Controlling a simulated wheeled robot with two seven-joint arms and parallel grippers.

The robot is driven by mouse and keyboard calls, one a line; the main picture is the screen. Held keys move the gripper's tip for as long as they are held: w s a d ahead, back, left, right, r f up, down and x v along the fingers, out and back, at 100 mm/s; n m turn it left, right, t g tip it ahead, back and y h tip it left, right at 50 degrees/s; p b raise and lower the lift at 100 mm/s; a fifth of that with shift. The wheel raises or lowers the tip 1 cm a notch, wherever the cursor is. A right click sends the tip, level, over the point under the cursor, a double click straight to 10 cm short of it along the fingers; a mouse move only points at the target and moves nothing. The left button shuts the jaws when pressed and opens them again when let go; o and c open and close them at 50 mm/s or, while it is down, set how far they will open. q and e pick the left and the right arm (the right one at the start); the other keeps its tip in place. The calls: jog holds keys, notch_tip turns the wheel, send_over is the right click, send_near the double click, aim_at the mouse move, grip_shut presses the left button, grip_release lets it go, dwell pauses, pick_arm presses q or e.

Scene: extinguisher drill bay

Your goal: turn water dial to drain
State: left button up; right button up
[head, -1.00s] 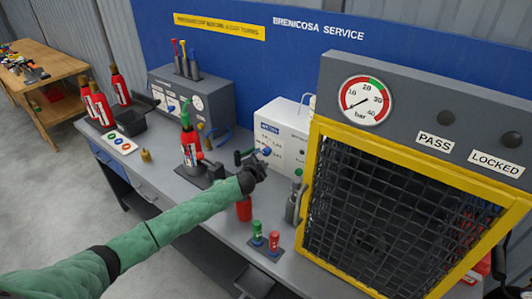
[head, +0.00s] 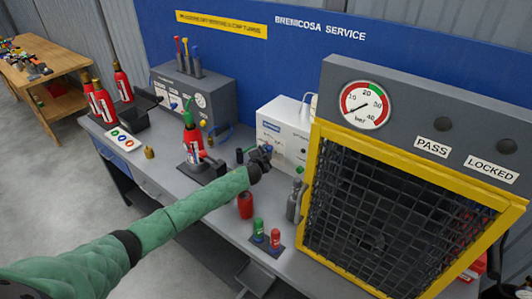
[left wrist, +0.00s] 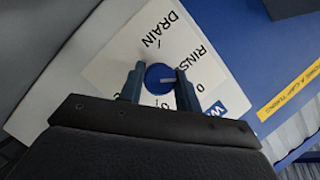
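The blue water dial (left wrist: 160,78) is on the front of a white box (head: 284,122). My left gripper (head: 267,150) is at the box front in the head view. In the left wrist view its two fingers (left wrist: 160,84) are apart, one on each side of the dial, with little space around it. I cannot make out firm contact. My right gripper is not in view.
A yellow-framed cage (head: 312,190) with a gauge above stands right of the box. A red extinguisher (head: 194,145) stands to the left. A red cylinder (head: 245,206), a grey bottle (head: 294,205) and green and red pieces (head: 267,236) stand in front on the bench.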

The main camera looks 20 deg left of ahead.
pick_arm(q)
jog(key=shift+c, duration=0.8)
